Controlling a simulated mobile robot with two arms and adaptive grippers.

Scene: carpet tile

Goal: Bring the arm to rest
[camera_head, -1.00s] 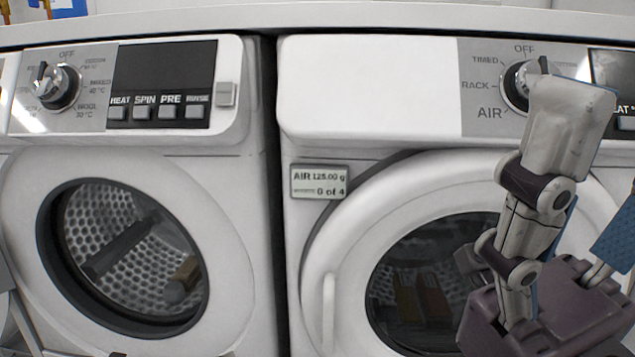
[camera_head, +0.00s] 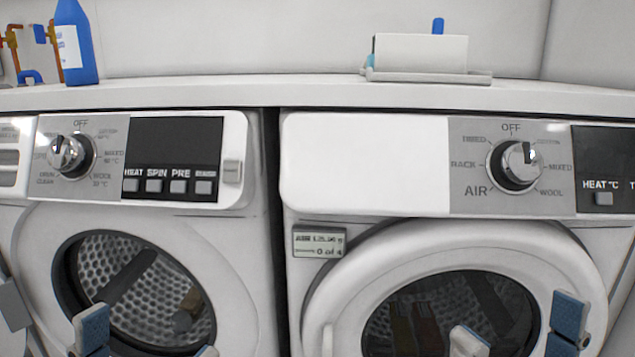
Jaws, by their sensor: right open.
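My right gripper (camera_head: 518,333) is low at the bottom right, in front of the right machine's round door. Its blue-padded fingertips are spread apart and nothing shows between them. My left gripper (camera_head: 148,340) is at the bottom left, in front of the left machine's door. Its fingertips also stand apart with nothing seen between them. Most of both grippers is cut off by the lower edge. The right machine's dial (camera_head: 516,165) is in full view, with no gripper near it.
Two white front-loading machines, left (camera_head: 235,260) and right (camera_head: 365,165), stand side by side with shut doors. A white shelf (camera_head: 250,92) above them bears a blue bottle (camera_head: 76,45) and a white box on a tray (camera_head: 420,54). Some brown items show behind the right door glass.

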